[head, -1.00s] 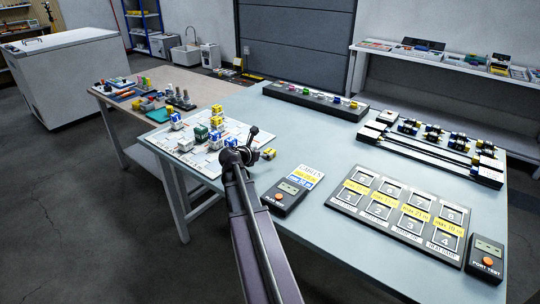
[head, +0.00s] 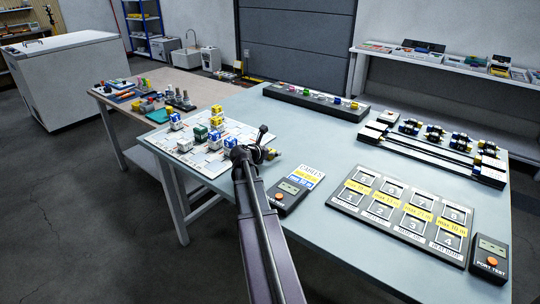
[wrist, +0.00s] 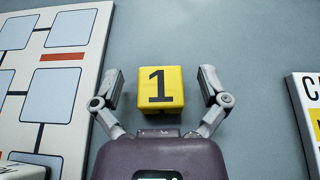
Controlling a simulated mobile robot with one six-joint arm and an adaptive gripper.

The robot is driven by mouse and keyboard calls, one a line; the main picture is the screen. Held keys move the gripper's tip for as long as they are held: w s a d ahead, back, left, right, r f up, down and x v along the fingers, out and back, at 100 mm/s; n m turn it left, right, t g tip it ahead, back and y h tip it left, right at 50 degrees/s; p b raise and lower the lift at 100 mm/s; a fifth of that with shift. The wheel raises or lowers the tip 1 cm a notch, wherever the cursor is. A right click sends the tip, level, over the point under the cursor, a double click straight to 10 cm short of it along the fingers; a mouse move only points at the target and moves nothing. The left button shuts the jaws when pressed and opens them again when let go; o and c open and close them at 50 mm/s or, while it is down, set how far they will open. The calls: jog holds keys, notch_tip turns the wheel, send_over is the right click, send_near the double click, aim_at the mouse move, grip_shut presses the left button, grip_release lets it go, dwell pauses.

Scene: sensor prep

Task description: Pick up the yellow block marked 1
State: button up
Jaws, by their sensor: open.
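The yellow block marked 1 (wrist: 161,88) lies on the blue-grey table, its numbered face toward the wrist camera. My gripper (wrist: 160,84) is open, with one finger on each side of the block. A gap shows between the block and each finger, so the block is not held. In the head view my gripper (head: 257,153) is low over the table, just right of the chart board (head: 197,167). The block is mostly hidden behind it there.
The chart board with several blocks is close on the left. A parts card (head: 310,174) and a tester (head: 291,190) are to the right. A numbered slot board (head: 345,205) is farther right. Bare table (head: 290,130) lies behind the gripper.

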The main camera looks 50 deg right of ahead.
jog(key=c, duration=1.1)
jog(key=shift+r, duration=0.15)
